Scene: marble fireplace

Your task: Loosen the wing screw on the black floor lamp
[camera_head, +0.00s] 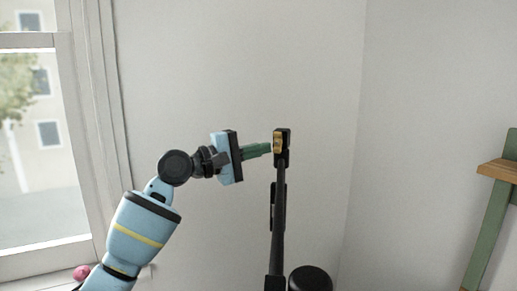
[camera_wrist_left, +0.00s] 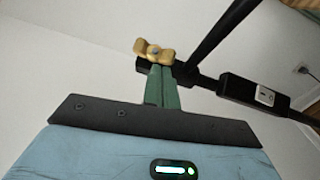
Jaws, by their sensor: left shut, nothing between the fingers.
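The black floor lamp (camera_head: 279,205) stands upright in front of the wall in the head view, and its dark pole (camera_wrist_left: 207,40) runs at a slant in the left wrist view. A brass-coloured wing screw (camera_head: 277,144) sits at the joint near the top of the pole. It also shows in the left wrist view (camera_wrist_left: 155,51), with two rounded wings. My left gripper (camera_head: 269,149) has its green fingers shut together, with the tips at the wing screw. In the left wrist view the fingertips (camera_wrist_left: 163,68) lie just below the screw; I cannot tell whether they touch it. My right gripper is not in view.
A window (camera_head: 30,130) is at the left, with a pink round object (camera_head: 81,272) below it. A black round-topped object (camera_head: 310,279) is beside the lamp's lower pole. A green and wooden stand (camera_head: 490,210) is at the right edge. The wall space between is clear.

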